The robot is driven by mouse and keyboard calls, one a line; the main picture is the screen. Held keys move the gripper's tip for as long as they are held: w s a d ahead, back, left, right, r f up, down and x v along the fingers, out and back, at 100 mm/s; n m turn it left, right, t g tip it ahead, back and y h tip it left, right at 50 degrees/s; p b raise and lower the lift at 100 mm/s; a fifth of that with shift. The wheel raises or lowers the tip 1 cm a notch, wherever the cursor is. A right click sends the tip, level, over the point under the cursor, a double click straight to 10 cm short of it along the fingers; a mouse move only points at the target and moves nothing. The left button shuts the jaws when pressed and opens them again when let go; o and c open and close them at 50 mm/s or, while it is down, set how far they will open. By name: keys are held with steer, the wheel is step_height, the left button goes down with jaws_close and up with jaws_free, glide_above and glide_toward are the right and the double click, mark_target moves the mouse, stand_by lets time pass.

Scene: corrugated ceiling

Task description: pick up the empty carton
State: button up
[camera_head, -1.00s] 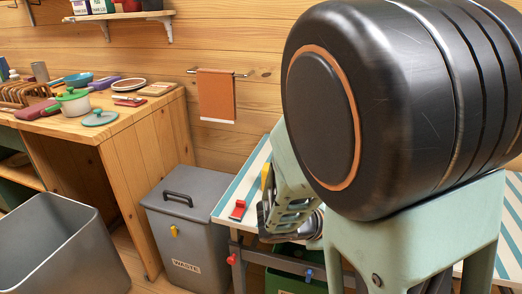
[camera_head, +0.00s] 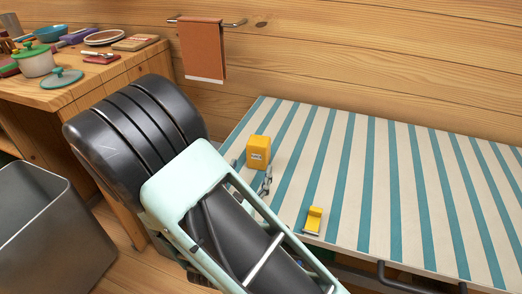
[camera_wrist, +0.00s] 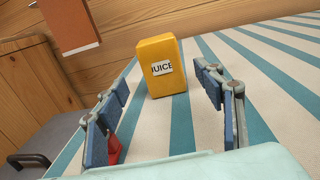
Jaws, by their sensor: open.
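A yellow carton (camera_head: 257,153) labelled JUICE stands upright on the striped table (camera_head: 345,150), near its left end. In the wrist view the carton (camera_wrist: 163,68) is ahead, between the lines of my two fingers. My gripper (camera_wrist: 161,82) is open and empty, with a finger to either side and space between each finger and the carton. In the head view my gripper (camera_head: 250,175) is partly hidden by my arm, just in front of the carton. Whether the carton is empty cannot be seen.
A small yellow fitting (camera_head: 313,221) sits at the table's front edge, and a red object (camera_wrist: 114,150) shows behind my left finger. A brown towel (camera_head: 202,50) hangs on the wall behind. The striped table's right side is clear. A wooden bench (camera_head: 75,96) holds kitchenware.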

mark_target(256, 155)
steer(key=b+x, duration=0.1)
steer(key=x, duration=0.8)
steer(key=shift+d, duration=0.1)
steer(key=shift+c, duration=0.3)
steer(key=c, duration=0.9)
